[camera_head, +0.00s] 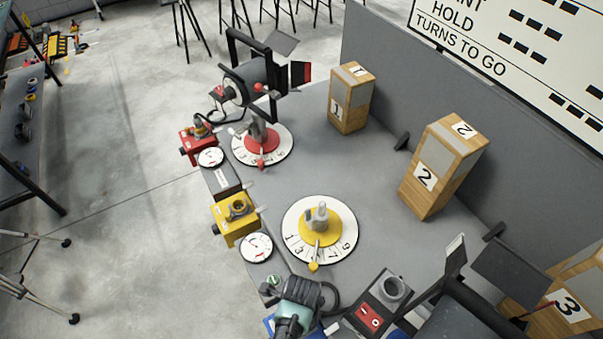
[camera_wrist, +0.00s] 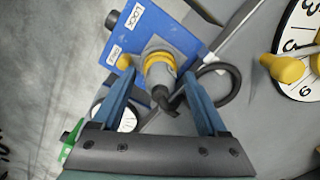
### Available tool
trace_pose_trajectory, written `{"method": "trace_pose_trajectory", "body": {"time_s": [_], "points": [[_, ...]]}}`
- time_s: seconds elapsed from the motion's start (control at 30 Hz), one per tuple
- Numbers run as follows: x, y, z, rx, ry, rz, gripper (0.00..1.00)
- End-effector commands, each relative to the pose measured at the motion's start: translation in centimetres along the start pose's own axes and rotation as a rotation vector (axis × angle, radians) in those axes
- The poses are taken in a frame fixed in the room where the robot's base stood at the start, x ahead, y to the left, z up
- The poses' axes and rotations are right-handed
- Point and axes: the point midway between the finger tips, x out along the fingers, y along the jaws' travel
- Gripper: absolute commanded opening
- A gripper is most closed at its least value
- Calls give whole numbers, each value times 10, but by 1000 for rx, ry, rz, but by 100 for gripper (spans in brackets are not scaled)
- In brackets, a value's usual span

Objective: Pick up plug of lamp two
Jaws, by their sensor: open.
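A yellow and grey plug (camera_wrist: 159,66) with a black cable is at the blue box (camera_wrist: 158,30) marked LOCK in the wrist view. My gripper (camera_wrist: 157,84) is open, with one blue finger on each side of the plug and its cable. I cannot tell whether the fingers touch it. In the head view my gripper (camera_head: 302,294) is at the bottom centre and hides the plug; only a corner of the blue box (camera_head: 269,324) shows. A black lamp (camera_head: 455,295) stands at the bottom right. I cannot clearly trace the cable to it.
A yellow box (camera_head: 235,228) with a socket and a red box (camera_head: 196,151) line the table's left edge. Numbered dials with yellow (camera_head: 291,220) and red (camera_head: 280,159) centres lie beside them. Wooden blocks (camera_head: 349,117) stand near the grey back wall. Another lamp (camera_head: 262,82) stands at the far end.

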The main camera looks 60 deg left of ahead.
Motion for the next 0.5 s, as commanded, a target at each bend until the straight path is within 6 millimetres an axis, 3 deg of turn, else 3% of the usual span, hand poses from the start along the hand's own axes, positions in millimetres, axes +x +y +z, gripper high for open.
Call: {"method": "trace_pose_trajectory", "body": {"time_s": [0.17, 0.5], "points": [[0, 0, 0, 0, 0, 0, 76], [0, 0, 0, 0, 0, 0, 15]]}}
